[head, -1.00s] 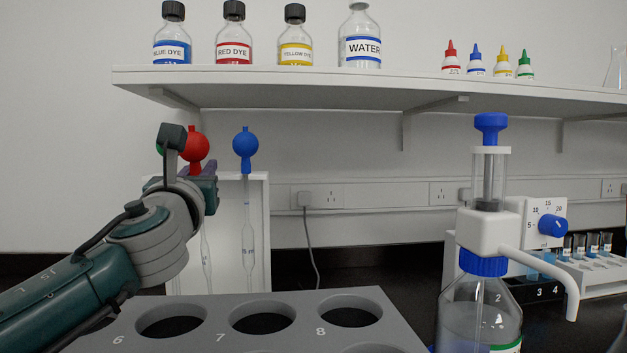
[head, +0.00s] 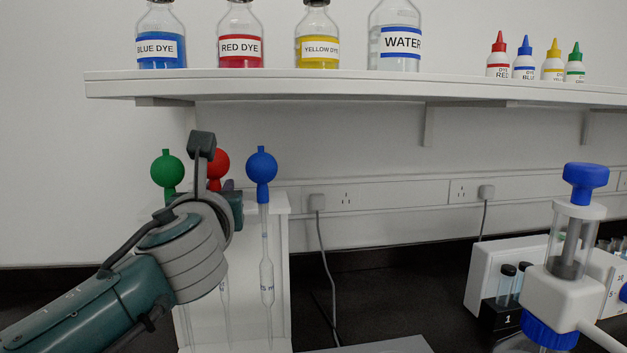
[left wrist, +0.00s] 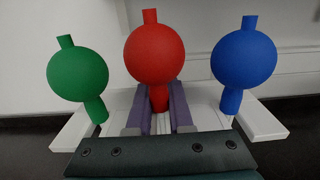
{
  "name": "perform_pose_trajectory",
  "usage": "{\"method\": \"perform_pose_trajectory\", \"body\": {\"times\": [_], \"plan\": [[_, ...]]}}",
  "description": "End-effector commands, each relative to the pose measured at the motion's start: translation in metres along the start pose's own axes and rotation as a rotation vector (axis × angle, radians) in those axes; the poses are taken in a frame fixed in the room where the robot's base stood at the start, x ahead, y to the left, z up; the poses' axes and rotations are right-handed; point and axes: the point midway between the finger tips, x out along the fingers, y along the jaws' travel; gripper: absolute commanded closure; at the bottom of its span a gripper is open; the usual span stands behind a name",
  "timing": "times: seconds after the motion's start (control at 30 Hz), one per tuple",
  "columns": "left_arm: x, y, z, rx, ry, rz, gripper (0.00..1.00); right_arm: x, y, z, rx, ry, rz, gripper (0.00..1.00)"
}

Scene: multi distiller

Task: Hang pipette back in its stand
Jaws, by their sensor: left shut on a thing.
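The white pipette stand (head: 280,233) is on the black bench at centre left. Its top also shows in the left wrist view (left wrist: 265,120). A green-bulb pipette (head: 167,170) and a blue-bulb pipette (head: 261,166) hang upright at its two sides. The red-bulb pipette (head: 217,165) is between them, partly hidden by my arm. In the left wrist view, my left gripper (left wrist: 159,112) is shut on the neck just below the red bulb (left wrist: 155,53). Whether the red pipette rests in its slot is hidden. My right gripper is out of view.
A white shelf (head: 350,87) with dye and water bottles runs above the stand. A bottle-top dispenser (head: 566,290) and a rack of small vials (head: 505,285) stand at the right. A grey holed rack (head: 375,346) shows at the bottom edge.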

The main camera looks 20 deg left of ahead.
Motion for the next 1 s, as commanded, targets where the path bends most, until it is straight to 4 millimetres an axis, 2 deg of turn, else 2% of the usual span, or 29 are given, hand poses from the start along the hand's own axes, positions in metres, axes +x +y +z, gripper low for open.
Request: {"method": "perform_pose_trajectory", "body": {"times": [0.27, 0.77, 0.8, 1.0], "plan": [[0.0, -0.001, 0.001, 0.0, -0.004, 0.0, 1.0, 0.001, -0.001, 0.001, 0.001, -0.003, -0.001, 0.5], [0.0, 0.0, -0.015, 0.001, 0.005, 0.001, 1.0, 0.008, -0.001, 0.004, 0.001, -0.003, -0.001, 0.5], [0.0, 0.0, -0.016, 0.001, 0.007, 0.001, 0.77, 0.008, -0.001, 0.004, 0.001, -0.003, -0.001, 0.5], [-0.001, 0.001, -0.015, 0.001, 0.01, 0.002, 0.54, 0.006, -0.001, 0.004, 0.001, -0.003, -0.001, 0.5]]}}
